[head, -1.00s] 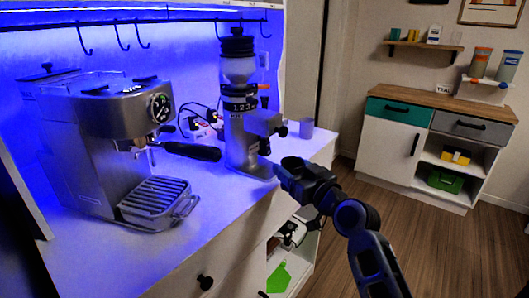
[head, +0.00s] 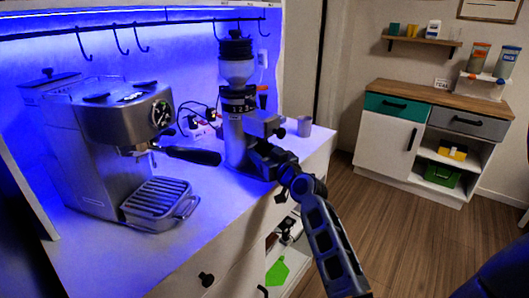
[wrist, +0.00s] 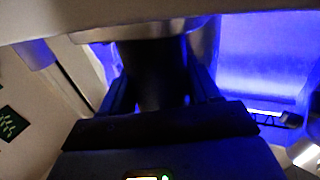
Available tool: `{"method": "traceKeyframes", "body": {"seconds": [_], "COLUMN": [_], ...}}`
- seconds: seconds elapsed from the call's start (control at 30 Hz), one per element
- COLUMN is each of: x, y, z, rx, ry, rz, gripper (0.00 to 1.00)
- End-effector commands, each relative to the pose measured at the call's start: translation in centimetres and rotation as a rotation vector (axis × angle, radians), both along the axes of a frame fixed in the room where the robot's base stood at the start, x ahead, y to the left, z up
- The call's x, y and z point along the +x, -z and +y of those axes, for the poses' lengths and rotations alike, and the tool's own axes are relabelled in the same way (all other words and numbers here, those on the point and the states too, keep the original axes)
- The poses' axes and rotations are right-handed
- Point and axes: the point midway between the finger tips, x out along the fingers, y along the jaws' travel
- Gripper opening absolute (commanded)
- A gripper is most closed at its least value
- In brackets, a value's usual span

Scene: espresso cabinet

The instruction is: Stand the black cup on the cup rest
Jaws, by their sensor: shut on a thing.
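The black cup (wrist: 152,70) shows as a dark shape between my two fingers in the wrist view, with a pale metal part just above it. My gripper (head: 259,156) is shut on the cup, low in front of the grey grinder (head: 236,133). In the head view, the cup is hard to separate from the dark gripper. The cup's bottom is hidden, so I cannot tell whether it touches anything. The grinder's foot is mostly hidden behind my gripper. I cannot tell which part is the cup rest.
The espresso machine (head: 113,125), with a slatted drip tray (head: 158,198) and a black-handled portafilter (head: 190,155), stands left of the grinder. The counter's front strip (head: 225,215) is clear.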

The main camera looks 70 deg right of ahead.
Motion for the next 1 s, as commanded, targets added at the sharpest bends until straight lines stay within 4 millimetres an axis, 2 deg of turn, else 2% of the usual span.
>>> {"method": "traceKeyframes", "body": {"seconds": [0.37, 0.4, 0.6, 0.67, 1.0], "x": [-0.01, -0.02, -0.02, -0.02, -0.02], "y": [0.4, 0.29, 0.27, 0.27, 0.27], "z": [0.02, 0.01, 0.02, 0.02, 0.02], "rx": [-0.001, -0.001, 0.0, 0.0, 0.0], "ry": [0.0, 0.0, 0.0, 0.0, 0.0], "rz": [-0.001, -0.001, 0.0, 0.0, 0.0], "gripper": [0.29, 0.64, 0.83, 0.87, 0.87]}}
